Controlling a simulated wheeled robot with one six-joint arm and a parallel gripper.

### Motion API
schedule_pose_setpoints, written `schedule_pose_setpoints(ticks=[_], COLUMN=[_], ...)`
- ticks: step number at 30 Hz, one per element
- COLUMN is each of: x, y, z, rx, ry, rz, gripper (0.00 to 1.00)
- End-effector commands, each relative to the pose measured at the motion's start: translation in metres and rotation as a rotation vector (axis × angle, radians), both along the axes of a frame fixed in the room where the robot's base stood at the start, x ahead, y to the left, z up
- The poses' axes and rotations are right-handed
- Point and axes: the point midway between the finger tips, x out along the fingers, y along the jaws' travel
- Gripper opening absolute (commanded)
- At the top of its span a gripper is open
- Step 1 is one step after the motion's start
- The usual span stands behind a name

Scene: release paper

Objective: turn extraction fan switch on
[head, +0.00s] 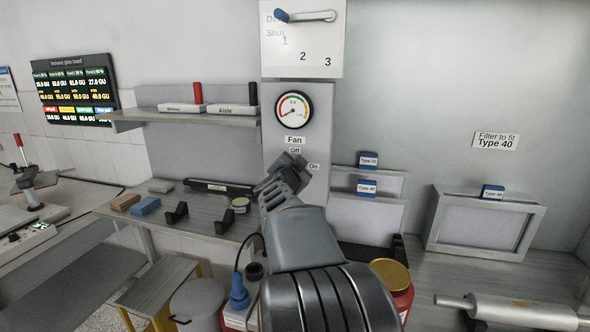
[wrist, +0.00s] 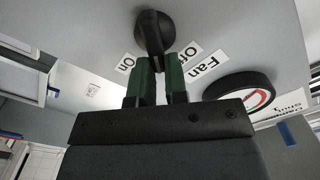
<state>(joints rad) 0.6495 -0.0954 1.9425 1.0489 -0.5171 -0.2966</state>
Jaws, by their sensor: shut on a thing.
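The extraction fan switch (wrist: 154,33) is a round black knob with a narrow grip, on the grey panel under the Fan label (head: 294,139). In the wrist view my gripper (wrist: 161,74) has its two green fingers shut on that grip, which lies between the On label (wrist: 126,63) and the Off label (wrist: 187,53). In the head view my gripper (head: 287,166) reaches up to the panel beside the Off label (head: 295,151) and the On label (head: 314,167). It mostly hides the knob there, so the exact pointer angle is unclear.
A round pressure gauge (head: 293,110) sits just above the switch. Higher up is a plate with a blue-tipped lever (head: 305,16). Filter holders (head: 368,184) stand close at right, with a red jar (head: 394,286) below.

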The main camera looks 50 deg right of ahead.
Motion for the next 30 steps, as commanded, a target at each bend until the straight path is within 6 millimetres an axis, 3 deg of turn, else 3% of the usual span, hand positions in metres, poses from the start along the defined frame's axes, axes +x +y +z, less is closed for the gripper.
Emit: schedule_pose_setpoints(ticks=[18, 30], x=[-0.007, -0.008], y=[-0.004, -0.004], z=[-0.014, -0.018], rx=[0.261, 0.375], ry=[-0.506, -0.724], rz=[0.002, 0.001], gripper=[0.00, 0.00])
